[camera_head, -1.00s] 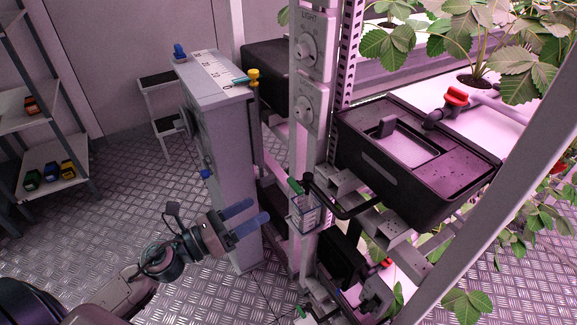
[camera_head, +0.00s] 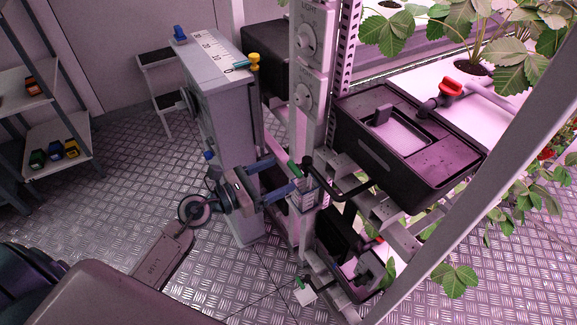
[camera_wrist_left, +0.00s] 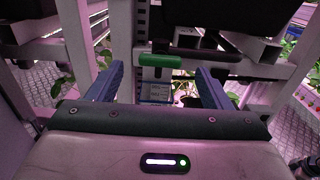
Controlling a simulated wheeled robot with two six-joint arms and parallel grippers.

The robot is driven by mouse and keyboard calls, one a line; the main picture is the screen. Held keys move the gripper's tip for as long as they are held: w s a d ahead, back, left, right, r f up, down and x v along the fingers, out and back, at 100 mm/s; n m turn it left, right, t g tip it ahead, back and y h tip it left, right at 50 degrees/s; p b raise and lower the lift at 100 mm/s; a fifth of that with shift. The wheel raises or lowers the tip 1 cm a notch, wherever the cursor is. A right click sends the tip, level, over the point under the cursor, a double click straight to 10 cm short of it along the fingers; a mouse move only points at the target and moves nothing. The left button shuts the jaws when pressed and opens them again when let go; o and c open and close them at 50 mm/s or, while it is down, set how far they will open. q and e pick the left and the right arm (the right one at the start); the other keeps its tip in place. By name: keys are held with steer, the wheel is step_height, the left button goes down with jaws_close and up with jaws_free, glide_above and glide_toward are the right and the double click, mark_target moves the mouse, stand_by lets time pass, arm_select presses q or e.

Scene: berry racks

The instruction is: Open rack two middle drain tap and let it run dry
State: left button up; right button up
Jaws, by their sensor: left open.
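The drain tap has a green handle (camera_head: 295,170) on the rack's upright post, with a black pipe (camera_head: 338,190) curving right towards the black tank (camera_head: 405,150). In the left wrist view the green handle (camera_wrist_left: 160,61) lies crosswise, ahead of and between the blue fingers, with a small label plate (camera_wrist_left: 156,91) below it. My left gripper (camera_head: 284,178) is open, its two blue fingers pointing at the tap. I cannot tell whether a finger touches it. Another green-handled tap (camera_head: 299,283) sits lower on the post. My right gripper is not in view.
A red valve (camera_head: 451,86) is above the tank. Shelves (camera_head: 55,143) stand far left. The metal floor between is clear.

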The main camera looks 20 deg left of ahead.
mark_target(292, 169)
arm_select(q)
steer(key=shift+p+x, duration=0.35)
steer(key=shift+x, duration=1.7)
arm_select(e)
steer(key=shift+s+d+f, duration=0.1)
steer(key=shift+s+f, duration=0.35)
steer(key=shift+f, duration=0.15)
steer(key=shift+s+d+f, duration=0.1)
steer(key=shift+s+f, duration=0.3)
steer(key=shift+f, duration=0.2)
arm_select(q)
steer(key=c, duration=1)
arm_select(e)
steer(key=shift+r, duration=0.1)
